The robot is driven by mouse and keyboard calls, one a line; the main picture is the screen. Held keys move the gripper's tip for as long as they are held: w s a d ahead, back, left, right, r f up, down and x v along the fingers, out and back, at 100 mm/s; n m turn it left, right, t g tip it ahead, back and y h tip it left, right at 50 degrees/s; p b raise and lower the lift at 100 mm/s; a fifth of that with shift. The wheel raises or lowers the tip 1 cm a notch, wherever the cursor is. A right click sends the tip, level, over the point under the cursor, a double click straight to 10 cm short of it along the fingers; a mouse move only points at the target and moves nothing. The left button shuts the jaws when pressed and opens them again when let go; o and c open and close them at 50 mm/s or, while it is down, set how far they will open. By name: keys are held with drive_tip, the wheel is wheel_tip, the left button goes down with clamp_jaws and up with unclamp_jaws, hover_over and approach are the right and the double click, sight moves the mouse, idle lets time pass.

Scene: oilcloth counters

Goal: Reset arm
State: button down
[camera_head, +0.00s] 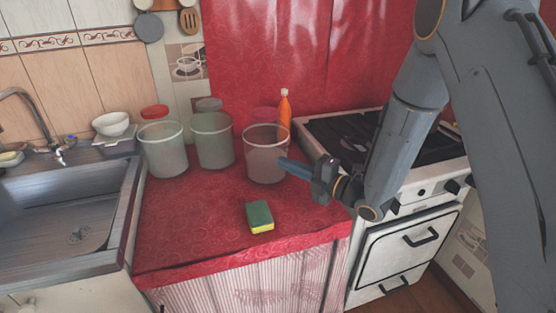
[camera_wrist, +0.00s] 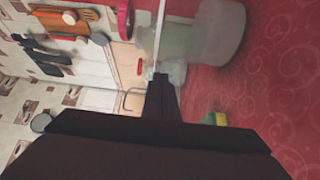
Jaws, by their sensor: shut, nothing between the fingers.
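My gripper (camera_head: 284,164) is shut and empty. In the head view it hangs above the red counter, and its fingertips overlap the lower part of the rightmost clear container (camera_head: 265,142); I cannot tell if they touch it. My arm reaches in from the right, in front of the stove. In the wrist view the dark gripper (camera_wrist: 162,82) fills the lower middle, with a container (camera_wrist: 205,35) just beyond it.
A green and yellow sponge (camera_head: 260,215) lies on the red counter (camera_head: 190,225). Two more clear containers (camera_head: 163,150) (camera_head: 212,140) and an orange bottle (camera_head: 284,108) stand behind. The sink (camera_head: 75,215) is left, the stove (camera_head: 410,225) right. The counter's front left is clear.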

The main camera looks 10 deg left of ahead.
drive_tip(key=d+m+h, duration=0.4)
drive_tip(key=d+m, duration=0.1)
drive_tip(key=d, duration=0.3)
drive_tip(key=d+f+m+t+h+b, duration=0.1)
drive_tip(key=d+m+h, duration=0.3)
drive_tip(key=d+m, duration=0.2)
drive_tip(key=d+m+h, duration=0.5)
drive_tip(key=d, duration=0.5)
drive_tip(key=shift+w+d+f+m+t, duration=0.3)
drive_tip(key=shift+d+m+t, duration=0.1)
drive_tip(key=s+d+m+g+h, duration=0.1)
drive_tip(key=s+d+m+g, duration=0.1)
drive_tip(key=s, duration=0.6)
drive_tip(key=s+d+m+g+h, duration=0.1)
drive_tip(key=s+d+m+g, duration=0.2)
drive_tip(key=s+m, duration=0.4)
drive_tip(key=s+d+m+g+h, duration=0.1)
drive_tip(key=s+m+g, duration=0.3)
drive_tip(key=s, duration=0.5)
drive_tip(key=shift+d+f+m, duration=0.2)
drive_tip(key=shift+d+m, duration=0.5)
drive_tip(key=shift+d, duration=0.2)
drive_tip(key=shift+s, duration=0.1)
